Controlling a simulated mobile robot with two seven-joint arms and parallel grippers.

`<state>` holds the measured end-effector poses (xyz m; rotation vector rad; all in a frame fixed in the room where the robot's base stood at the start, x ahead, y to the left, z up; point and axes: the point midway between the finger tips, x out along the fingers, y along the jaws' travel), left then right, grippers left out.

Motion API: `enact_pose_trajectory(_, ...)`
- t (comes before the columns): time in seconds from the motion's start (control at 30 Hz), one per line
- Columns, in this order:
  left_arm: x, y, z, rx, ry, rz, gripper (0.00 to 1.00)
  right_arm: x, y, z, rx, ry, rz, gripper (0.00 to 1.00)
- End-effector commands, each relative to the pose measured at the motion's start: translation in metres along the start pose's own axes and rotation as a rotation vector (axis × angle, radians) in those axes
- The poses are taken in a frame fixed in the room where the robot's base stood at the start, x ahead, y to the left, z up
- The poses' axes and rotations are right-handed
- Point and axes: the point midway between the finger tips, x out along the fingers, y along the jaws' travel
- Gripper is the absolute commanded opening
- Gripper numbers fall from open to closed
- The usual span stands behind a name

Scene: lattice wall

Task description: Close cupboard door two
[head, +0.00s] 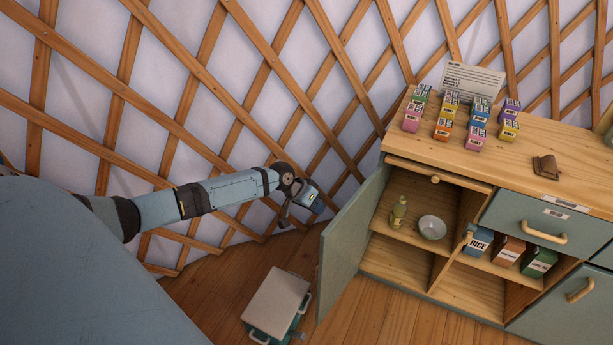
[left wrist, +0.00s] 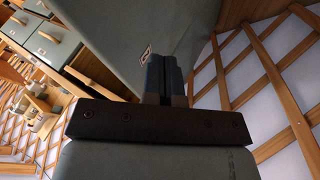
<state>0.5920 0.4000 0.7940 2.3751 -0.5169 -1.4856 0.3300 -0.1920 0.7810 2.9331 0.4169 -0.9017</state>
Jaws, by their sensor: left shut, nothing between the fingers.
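A grey-green cupboard door (head: 347,240) stands swung open at the left end of the wooden cabinet. The compartment behind it shows a green bottle (head: 398,211) and a bowl (head: 432,227). No door number is legible. My left gripper (head: 312,202) is to the left of this door, on its outer side, shut and empty. In the left wrist view my shut fingers (left wrist: 165,75) point at a grey-green panel (left wrist: 185,25) with a small label (left wrist: 146,53), which looks like the door's outer face. I cannot tell whether they touch it. My right gripper is not in view.
Several small coloured boxes (head: 443,128) and a brown object (head: 546,167) sit on the cabinet top (head: 510,165). An open compartment holds a rice box (head: 478,241) and others. A lidded container (head: 277,303) lies on the floor below the door. The lattice wall (head: 215,110) is behind my arm.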

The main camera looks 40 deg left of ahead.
Motion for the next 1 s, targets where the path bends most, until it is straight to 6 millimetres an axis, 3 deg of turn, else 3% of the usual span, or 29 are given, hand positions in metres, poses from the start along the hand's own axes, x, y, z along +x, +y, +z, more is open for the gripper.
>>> enact_pose_trajectory(0.1, 0.01, 0.017, -0.001, 0.001, 0.001, 0.002, 0.0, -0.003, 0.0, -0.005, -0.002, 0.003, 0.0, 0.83)
enact_pose_trajectory(0.3, 0.019, 0.033, -0.001, 0.002, 0.001, 0.0, 0.0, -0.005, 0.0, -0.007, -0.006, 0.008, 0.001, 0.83)
enact_pose_trajectory(0.77, 0.021, 0.036, 0.0, -0.001, 0.002, -0.001, 0.0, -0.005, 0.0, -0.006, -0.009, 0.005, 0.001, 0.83)
enact_pose_trajectory(1.0, 0.026, 0.052, -0.003, -0.042, 0.022, -0.019, 0.0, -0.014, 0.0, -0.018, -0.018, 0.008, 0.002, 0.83)
